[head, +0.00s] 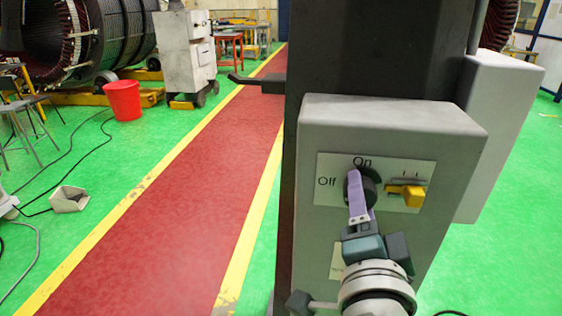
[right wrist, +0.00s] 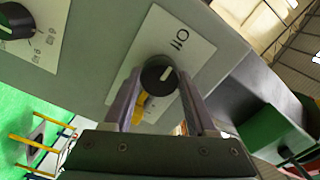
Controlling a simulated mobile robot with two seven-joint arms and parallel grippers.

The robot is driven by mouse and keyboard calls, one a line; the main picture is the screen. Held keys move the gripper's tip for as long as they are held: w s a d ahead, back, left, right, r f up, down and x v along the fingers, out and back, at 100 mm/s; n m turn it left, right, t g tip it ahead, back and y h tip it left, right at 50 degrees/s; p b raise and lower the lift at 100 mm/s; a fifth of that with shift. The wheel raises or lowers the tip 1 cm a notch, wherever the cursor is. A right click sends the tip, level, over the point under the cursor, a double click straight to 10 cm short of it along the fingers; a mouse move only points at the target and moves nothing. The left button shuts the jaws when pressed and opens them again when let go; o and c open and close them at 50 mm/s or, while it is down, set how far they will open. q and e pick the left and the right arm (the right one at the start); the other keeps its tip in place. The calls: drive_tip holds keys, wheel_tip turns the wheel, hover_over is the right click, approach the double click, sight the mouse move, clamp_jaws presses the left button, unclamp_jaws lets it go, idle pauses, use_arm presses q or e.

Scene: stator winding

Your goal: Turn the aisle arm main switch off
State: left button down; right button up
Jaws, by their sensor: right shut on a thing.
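The grey switch box (head: 435,150) fills the right of the head view. Its pale plate (head: 335,165) reads "On" at the top and "Off" at the left. The round black switch knob (head: 375,180) sits on this plate; it also shows in the right wrist view (right wrist: 154,76), its white mark pointing up and right. My right gripper (head: 356,180) is shut on the knob, with one purple finger on each side of it in the wrist view. The finger hides part of the knob in the head view. My left gripper is not in view.
A yellow handle (head: 407,195) is right of the knob on the same plate. A dark column (head: 370,50) stands behind the box. A red walkway (head: 180,210) with yellow edges lies to the left. A red bucket (head: 123,100) stands farther off.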

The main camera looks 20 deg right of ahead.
idle(0.3)
drive_tip(key=o, duration=1.4)
drive_tip(key=shift+c, duration=0.2)
